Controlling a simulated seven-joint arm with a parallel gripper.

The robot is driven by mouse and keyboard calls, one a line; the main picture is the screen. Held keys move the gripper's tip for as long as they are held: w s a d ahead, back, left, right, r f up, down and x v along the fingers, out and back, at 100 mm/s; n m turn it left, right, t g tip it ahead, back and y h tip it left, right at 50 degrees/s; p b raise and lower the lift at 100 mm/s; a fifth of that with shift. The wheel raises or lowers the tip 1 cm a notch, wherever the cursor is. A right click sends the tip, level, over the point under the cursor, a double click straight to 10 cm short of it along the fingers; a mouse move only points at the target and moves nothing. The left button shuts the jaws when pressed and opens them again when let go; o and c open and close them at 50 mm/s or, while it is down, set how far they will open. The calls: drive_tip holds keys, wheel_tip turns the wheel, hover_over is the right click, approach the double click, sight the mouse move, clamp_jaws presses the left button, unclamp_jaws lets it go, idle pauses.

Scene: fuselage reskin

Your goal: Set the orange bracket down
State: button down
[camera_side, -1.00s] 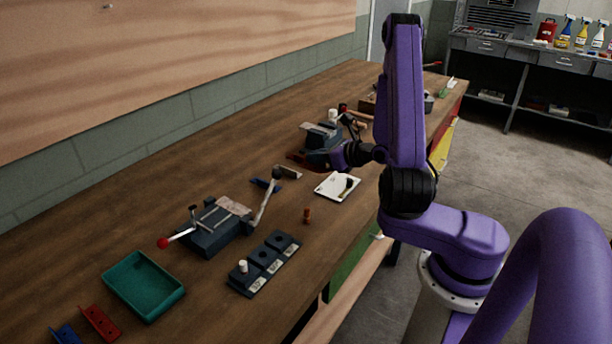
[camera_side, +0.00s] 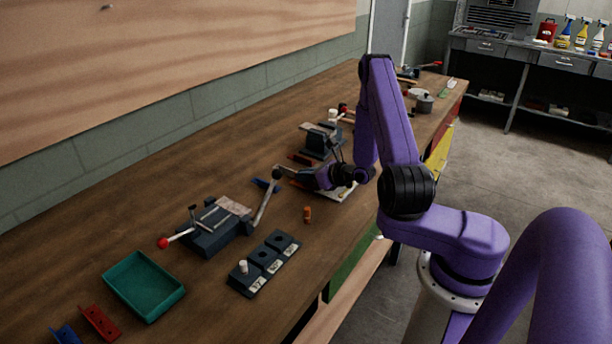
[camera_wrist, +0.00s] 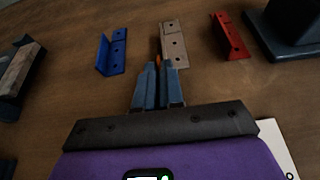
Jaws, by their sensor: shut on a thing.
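My gripper (camera_wrist: 155,85) points down at the bench, its two blue-grey fingers close together. A small orange sliver, part of the orange bracket (camera_wrist: 158,60), shows at the fingertips; the rest is hidden behind the fingers. The fingertips are right beside a tan bracket (camera_wrist: 174,45) with holes; I cannot tell whether the orange one touches it or the bench. A blue bracket (camera_wrist: 112,52) lies to the left and a red bracket (camera_wrist: 229,36) to the right. In the side view my gripper (camera_side: 296,174) is low over the bench, between the two vises.
A vise (camera_side: 320,141) stands behind my gripper, another (camera_side: 213,230) in front with its long lever reaching near the gripper. A white sheet (camera_side: 343,194) lies under my wrist. An orange-brown cylinder (camera_side: 307,214), a dark block (camera_side: 242,281) and a teal tray (camera_side: 123,274) stand nearer the camera.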

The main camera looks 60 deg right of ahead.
drive_tip(key=shift+f, duration=0.1)
drive_tip(key=c, duration=1.3)
unclamp_jaws()
drive_tip(key=shift+o, duration=0.2)
drive_tip(key=shift+s+r, duration=0.2)
drive_tip(key=shift+s, duration=0.1)
drive_tip(key=v, duration=1.1)
drive_tip(key=shift+s+r, duration=0.15)
drive_tip(key=shift+s, duration=0.05)
